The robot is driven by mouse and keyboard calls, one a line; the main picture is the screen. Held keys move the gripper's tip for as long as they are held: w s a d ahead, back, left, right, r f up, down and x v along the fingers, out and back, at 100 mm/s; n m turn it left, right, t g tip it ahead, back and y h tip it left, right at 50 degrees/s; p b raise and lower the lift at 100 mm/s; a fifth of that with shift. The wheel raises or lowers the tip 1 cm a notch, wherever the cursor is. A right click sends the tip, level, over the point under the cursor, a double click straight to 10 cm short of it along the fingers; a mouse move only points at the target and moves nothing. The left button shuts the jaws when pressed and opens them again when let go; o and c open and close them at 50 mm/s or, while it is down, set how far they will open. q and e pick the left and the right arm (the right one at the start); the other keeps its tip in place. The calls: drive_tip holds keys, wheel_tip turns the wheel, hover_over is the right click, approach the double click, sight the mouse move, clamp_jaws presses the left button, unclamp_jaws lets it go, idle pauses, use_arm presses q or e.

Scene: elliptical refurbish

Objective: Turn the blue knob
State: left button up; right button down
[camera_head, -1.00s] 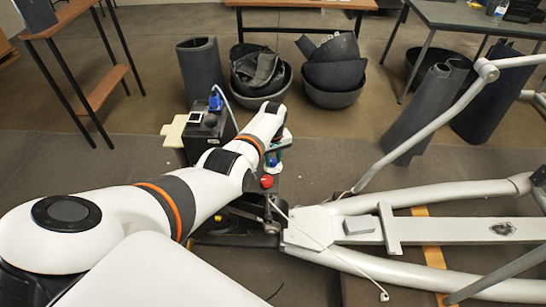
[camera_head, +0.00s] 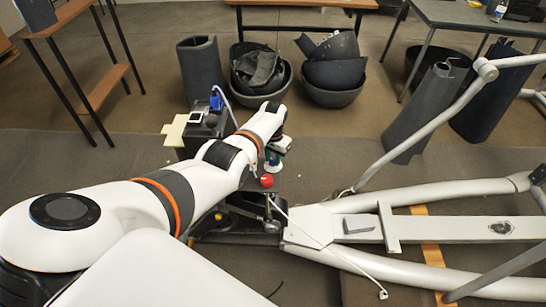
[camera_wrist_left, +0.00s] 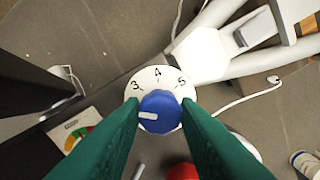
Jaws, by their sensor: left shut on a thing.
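In the left wrist view, the blue knob (camera_wrist_left: 160,112) sits on a white round dial (camera_wrist_left: 157,78) with the marks 3, 4 and 5 in view. The white line on the knob points left, below the 3. My left gripper (camera_wrist_left: 160,113) has green fingers shut on the knob, one on each side. They hide the lower part of the dial. In the head view, my left gripper (camera_head: 274,160) is low beside a red button (camera_head: 267,180). The knob is hard to make out there. My right gripper is not in view.
The red button (camera_wrist_left: 183,171) is close below the fingers. A coloured gauge (camera_wrist_left: 75,136) lies to the left. A dark box with a blue plug (camera_head: 216,102) stands behind my arm. A white frame (camera_head: 430,229) fills the right. Bins (camera_head: 332,75) stand behind.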

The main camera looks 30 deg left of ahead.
use_arm(q)
drive_tip(key=m, duration=0.3)
drive_tip(key=shift+m, duration=0.4)
drive_tip(key=m, duration=0.3)
drive_tip(key=shift+m, duration=0.3)
drive_tip(key=m, duration=0.3)
drive_tip(key=shift+m, duration=0.3)
drive_tip(key=shift+m+b, duration=0.35)
drive_tip(key=shift+m, duration=1.55)
drive_tip(key=o, duration=1)
drive_tip(key=shift+c, duration=0.2)
